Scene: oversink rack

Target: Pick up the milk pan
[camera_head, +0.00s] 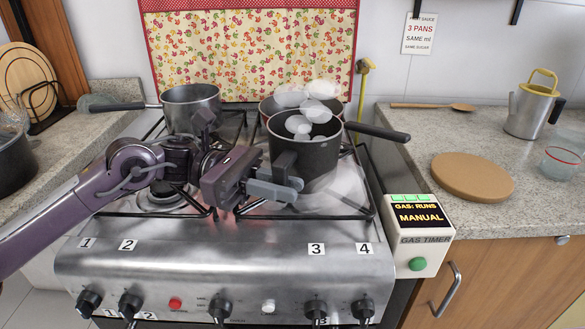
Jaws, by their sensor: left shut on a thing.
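A dark grey pan (306,154), which I take to be the milk pan, is over the front right part of the stove. Pale round puffs show over its opening. My left gripper (276,184) is at its near side, shut on what looks like its short dark handle (284,163). The fingers hide most of that handle. A shadow falls on the hob to the right below the pan, which seems raised, but the gap is hard to judge. My right gripper is not in view.
A reddish-rimmed pan (267,106) is close behind. A long black handle (378,132) juts right; I cannot tell whose. A grey pan (192,108) sits back left, handle left. A gas timer (417,240), round board (472,176) and jug (530,112) are right.

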